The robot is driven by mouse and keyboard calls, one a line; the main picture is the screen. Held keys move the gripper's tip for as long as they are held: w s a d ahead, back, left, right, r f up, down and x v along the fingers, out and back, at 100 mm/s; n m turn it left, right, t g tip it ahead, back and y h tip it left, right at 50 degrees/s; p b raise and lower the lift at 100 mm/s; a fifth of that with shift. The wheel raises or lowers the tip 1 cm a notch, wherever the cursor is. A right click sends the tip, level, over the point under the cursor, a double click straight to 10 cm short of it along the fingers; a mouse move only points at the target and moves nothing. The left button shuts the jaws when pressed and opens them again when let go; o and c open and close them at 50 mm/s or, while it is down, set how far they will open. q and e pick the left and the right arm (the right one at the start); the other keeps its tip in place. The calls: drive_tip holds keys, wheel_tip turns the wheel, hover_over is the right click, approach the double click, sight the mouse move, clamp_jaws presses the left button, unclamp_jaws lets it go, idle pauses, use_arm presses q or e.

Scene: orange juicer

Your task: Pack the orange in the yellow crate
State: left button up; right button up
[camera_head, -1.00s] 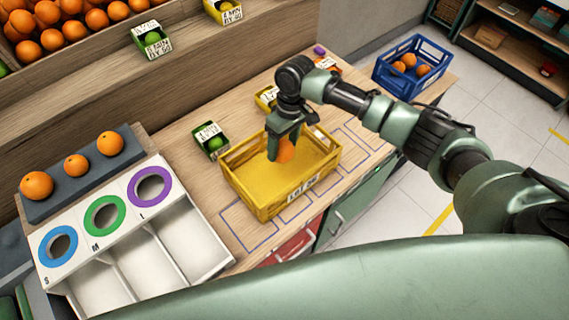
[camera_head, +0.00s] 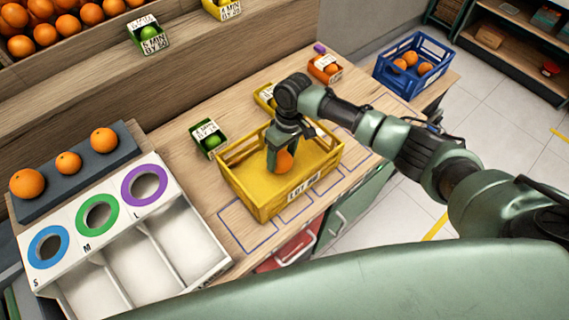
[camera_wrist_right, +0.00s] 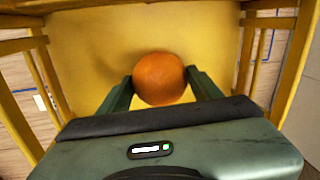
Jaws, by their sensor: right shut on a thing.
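The yellow crate (camera_head: 265,197) stands on the wooden counter. My right gripper (camera_head: 279,160) reaches down into it from above and is shut on an orange (camera_head: 284,161). In the right wrist view the orange (camera_wrist_right: 160,78) sits between the two fingers of my right gripper (camera_wrist_right: 160,88), with the yellow crate's floor (camera_wrist_right: 95,50) behind it. I cannot tell whether the orange touches the floor. My left gripper is not in view.
A white sizing board (camera_head: 185,235) with blue, green and purple rings is at the left, beside a dark tray (camera_head: 82,168) with three oranges. A small green box (camera_head: 208,138) is close behind the crate. A blue crate (camera_head: 412,65) with oranges stands at the back right.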

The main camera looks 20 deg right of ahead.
drive_tip(key=o, duration=1.8)
drive_tip(key=shift+r, duration=0.1)
drive_tip(key=r, duration=0.2)
drive_tip(key=r+b, duration=0.1)
drive_tip(key=r, duration=0.2)
drive_tip(key=d+r+b, duration=0.1)
drive_tip(key=r, duration=0.1)
drive_tip(key=shift+w+r, duration=0.25)
drive_tip(key=shift+w, duration=0.1)
